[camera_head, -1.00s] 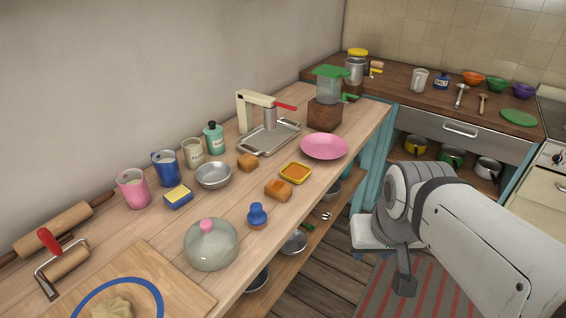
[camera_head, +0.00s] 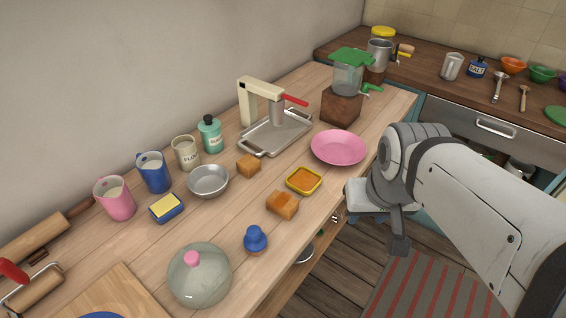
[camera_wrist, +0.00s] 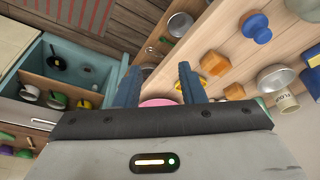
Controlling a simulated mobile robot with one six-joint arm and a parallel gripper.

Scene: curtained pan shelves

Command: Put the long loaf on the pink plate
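Two brown bread pieces lie on the wooden counter. The larger, longer one (camera_head: 282,205) is near the front edge, and the smaller, squarer one (camera_head: 248,166) is further back by the metal tray. The longer loaf also shows in the wrist view (camera_wrist: 213,63), to the right of my fingers. The pink plate (camera_head: 338,147) is empty on the counter, beyond the loaves. In the wrist view its edge (camera_wrist: 157,103) shows between the fingers, mostly hidden by my gripper. My gripper (camera_wrist: 160,82) is open and empty, its two blue fingers well apart. It is clear of the loaves.
A yellow-rimmed dish (camera_head: 303,181) sits between the longer loaf and the plate. A blue-knobbed stamp (camera_head: 255,240), glass dome (camera_head: 199,275) and metal bowl (camera_head: 208,181) stand nearby. A press on a tray (camera_head: 275,132) and a green-lidded blender (camera_head: 345,85) stand behind.

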